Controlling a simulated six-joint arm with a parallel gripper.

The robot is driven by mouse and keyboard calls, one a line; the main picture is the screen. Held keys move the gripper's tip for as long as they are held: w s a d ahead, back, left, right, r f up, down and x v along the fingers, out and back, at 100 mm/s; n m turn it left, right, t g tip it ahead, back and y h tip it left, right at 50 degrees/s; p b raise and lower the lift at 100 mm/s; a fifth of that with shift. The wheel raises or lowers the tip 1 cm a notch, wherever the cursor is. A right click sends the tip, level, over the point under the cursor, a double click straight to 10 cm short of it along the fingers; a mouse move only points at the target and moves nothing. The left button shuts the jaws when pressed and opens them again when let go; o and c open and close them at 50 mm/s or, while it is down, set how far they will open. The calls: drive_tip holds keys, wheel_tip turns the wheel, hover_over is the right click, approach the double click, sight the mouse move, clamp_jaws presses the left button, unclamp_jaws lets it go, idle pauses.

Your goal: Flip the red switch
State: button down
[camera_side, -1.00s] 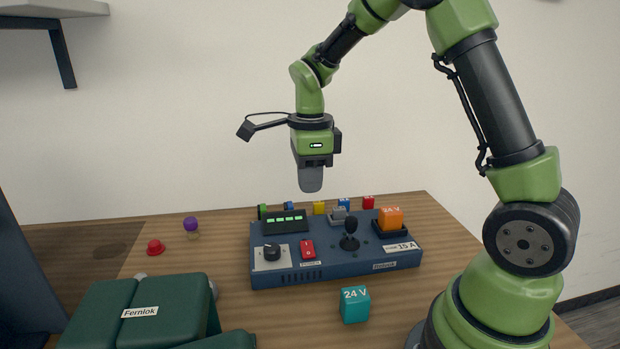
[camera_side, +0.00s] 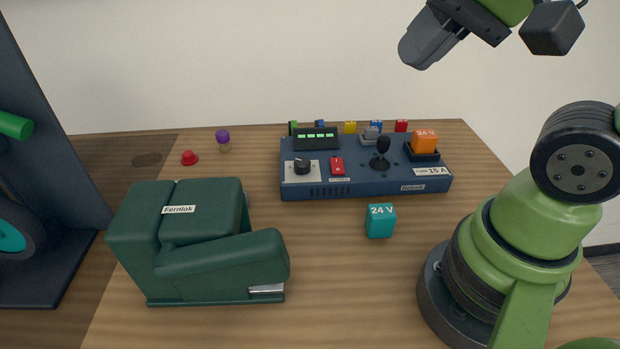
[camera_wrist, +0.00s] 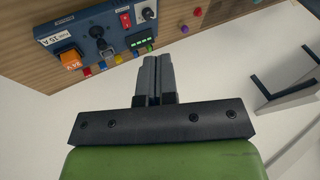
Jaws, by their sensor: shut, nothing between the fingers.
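The red switch (camera_side: 337,166) is a rocker on the front of a dark blue control panel (camera_side: 300,188), between a black knob (camera_side: 302,166) and a black joystick (camera_side: 383,146). In the wrist view the red switch (camera_wrist: 126,20) shows near the top, on the panel (camera_wrist: 66,28). My gripper (camera_side: 424,52) is high above and to the right of the panel in the side view, tilted and well away from the switch. In the wrist view my gripper (camera_wrist: 153,62) has its two grey fingers together, with nothing between them.
An orange 24 V block (camera_side: 424,141) sits in a holder on the panel. A teal 24 V block (camera_side: 380,221) stands before it. Small coloured blocks (camera_side: 350,128) stand behind the panel. A red button (camera_side: 189,158) is left.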

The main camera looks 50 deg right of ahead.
drive_tip(key=s+n+t, duration=0.1)
drive_tip(key=s+n, duration=0.1)
drive_tip(key=n, duration=0.1)
drive_tip(key=m+g+h, duration=0.3)
drive_tip(key=m+g, duration=0.3)
drive_tip(key=m, duration=1.7)
hover_over(336, 159)
drive_tip(key=s+a, duration=0.2)
wheel_tip(336, 159, down, 12)
drive_tip(key=f, duration=0.4)
drive_tip(key=w+d+f, duration=0.1)
drive_tip(key=f, duration=0.8)
drive_tip(key=shift+w+d+f, duration=0.3)
drive_tip(key=shift+d, duration=0.1)
